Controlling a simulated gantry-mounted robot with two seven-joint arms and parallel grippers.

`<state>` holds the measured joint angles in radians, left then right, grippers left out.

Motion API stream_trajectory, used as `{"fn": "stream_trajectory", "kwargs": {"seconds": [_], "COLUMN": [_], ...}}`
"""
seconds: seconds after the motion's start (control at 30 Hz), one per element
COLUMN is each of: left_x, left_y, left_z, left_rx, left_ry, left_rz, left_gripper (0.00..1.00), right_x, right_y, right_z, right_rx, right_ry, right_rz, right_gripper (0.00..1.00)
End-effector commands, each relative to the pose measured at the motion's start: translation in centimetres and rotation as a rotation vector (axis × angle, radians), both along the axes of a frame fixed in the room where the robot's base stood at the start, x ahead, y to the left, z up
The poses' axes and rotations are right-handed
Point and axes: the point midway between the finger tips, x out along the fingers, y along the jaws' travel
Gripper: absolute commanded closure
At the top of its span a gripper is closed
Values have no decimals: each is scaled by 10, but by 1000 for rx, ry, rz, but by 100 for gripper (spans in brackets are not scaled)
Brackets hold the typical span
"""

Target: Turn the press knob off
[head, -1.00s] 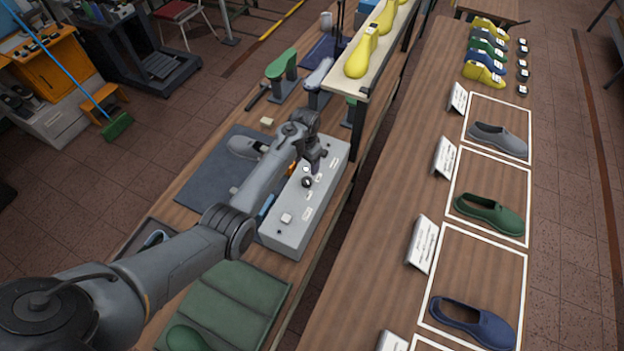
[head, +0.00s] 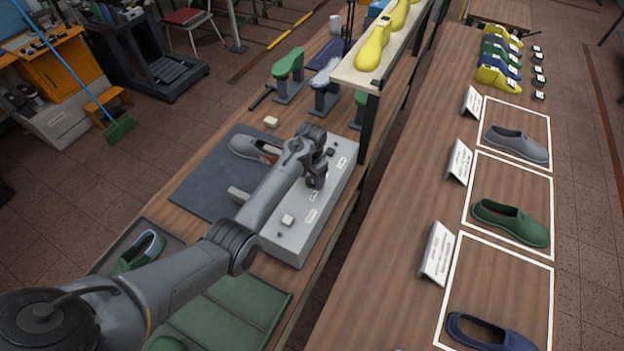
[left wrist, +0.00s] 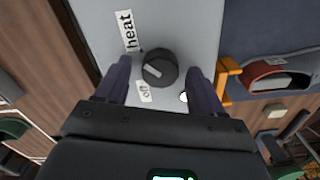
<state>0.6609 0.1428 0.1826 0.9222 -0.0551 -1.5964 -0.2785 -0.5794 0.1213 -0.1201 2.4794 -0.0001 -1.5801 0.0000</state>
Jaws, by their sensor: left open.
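The press knob (left wrist: 159,68) is a round black dial with a short white mark on its left part. It sits on a light grey press box (head: 292,240). A "heat" label (left wrist: 127,30) is above and left of the knob, and an "off" label (left wrist: 145,92) is just below it. The white mark lies on the side between the labels; its exact setting is hard to tell. My left gripper (left wrist: 159,64) is open, one finger on each side of the knob, with gaps visible. In the head view my left gripper (head: 317,179) hides the knob. My right gripper is out of view.
A dark mat (head: 205,175) with a grey shoe (head: 252,148) lies left of the box. An orange part (left wrist: 229,80) stands beside the right finger. A shelf (head: 358,77) with yellow lasts stands behind the box. A second table (head: 400,240) with shoes is to the right.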

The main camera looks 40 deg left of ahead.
Motion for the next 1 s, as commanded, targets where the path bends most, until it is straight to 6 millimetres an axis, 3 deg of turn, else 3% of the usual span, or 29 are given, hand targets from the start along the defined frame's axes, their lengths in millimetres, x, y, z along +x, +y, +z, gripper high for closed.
{"fn": "stream_trajectory", "kwargs": {"seconds": [0.23, 0.6, 1.0], "left_x": [0, 0, 0], "left_y": [0, 0, 0], "left_z": [0, 0, 2], "left_rx": [0, 0, 0], "left_ry": [0, 0, 0], "left_rz": [0, 0, 76], "left_gripper": [32, 88, 88], "right_x": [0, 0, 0], "right_y": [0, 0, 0], "right_z": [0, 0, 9], "right_rx": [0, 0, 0], "right_ry": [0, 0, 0], "right_rz": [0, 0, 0], "right_gripper": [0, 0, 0]}}
